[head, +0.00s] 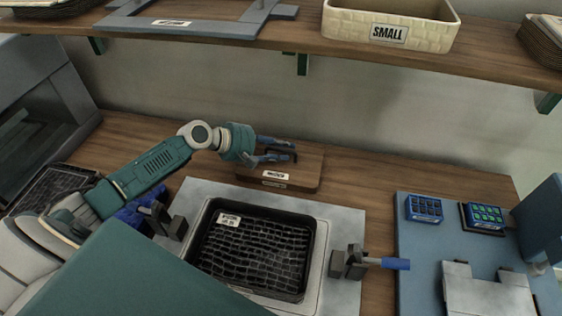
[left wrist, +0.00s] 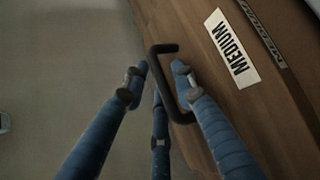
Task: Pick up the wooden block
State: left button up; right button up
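The wooden block (head: 308,172) lies on the wooden counter against the back wall. It has a white label and a dark bent handle; in the left wrist view the label on the block (left wrist: 285,110) reads MEDIUM. My left gripper (head: 280,150) is over the block's back left part, at the handle. In the left wrist view its blue fingers (left wrist: 160,78) are apart, with the handle (left wrist: 154,62) between them; I cannot tell whether they touch it. The gripper hides part of the handle in the head view. My right gripper is not in view.
A black tray (head: 208,255) sits in a metal fixture with clamps (head: 350,262) in front of the block. A blue panel with small parts (head: 420,245) lies at the right. A shelf (head: 300,40) with a SMALL basket (head: 350,25) hangs above. The counter right of the block is clear.

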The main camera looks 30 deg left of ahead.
pick_arm(q)
jog(key=shift+c, duration=0.6)
grip_shut()
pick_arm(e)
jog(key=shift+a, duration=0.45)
pick_arm(q)
jog(key=shift+r, duration=0.1)
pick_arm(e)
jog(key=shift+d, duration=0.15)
